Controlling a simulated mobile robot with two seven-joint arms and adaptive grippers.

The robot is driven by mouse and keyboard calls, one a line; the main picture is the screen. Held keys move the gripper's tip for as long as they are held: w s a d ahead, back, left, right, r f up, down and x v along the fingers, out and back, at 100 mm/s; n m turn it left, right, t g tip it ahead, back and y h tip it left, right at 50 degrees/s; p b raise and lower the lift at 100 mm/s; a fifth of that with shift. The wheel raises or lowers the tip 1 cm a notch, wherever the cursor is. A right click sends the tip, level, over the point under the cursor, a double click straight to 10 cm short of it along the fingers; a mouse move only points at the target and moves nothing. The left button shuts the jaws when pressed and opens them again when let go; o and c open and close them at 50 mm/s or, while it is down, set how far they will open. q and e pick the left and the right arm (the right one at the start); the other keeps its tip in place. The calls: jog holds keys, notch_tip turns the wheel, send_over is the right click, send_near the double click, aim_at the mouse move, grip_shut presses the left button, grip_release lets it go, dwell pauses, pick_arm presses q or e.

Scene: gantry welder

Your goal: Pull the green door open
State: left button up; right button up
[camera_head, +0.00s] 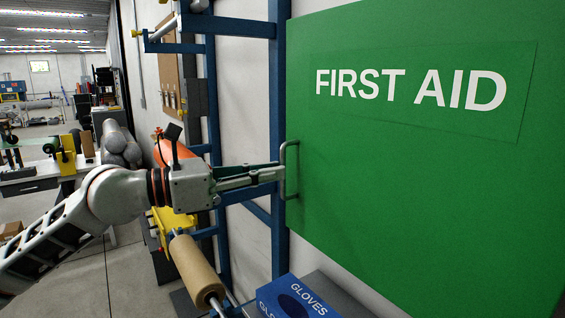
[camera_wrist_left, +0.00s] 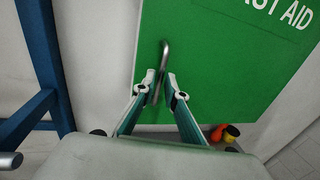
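The green door (camera_head: 430,200) with white "FIRST AID" lettering fills the right of the head view. It also shows in the left wrist view (camera_wrist_left: 225,60). No gap shows along its left edge. A grey bar handle (camera_head: 291,170) stands upright near that edge. My left gripper (camera_head: 281,174) reaches the handle from the left. In the left wrist view its two fingers stand apart, with the handle (camera_wrist_left: 164,52) between their tips. Green shows between the handle and the right finger, so the fingers look open around it. My right gripper is not in view.
A blue gloves box (camera_head: 292,298) sits below the door's left side. A blue metal frame (camera_head: 278,120) runs upright beside the door. A brown paper roll (camera_head: 195,268) and an orange cylinder (camera_head: 172,152) are near my left arm. Open floor lies at the left.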

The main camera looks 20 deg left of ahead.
pick_arm(q)
jog(key=shift+p+x, duration=0.4)
jog(key=shift+x, duration=1.1)
grip_shut()
jog(key=shift+s+a, duration=0.1)
jog(key=shift+s, duration=0.05)
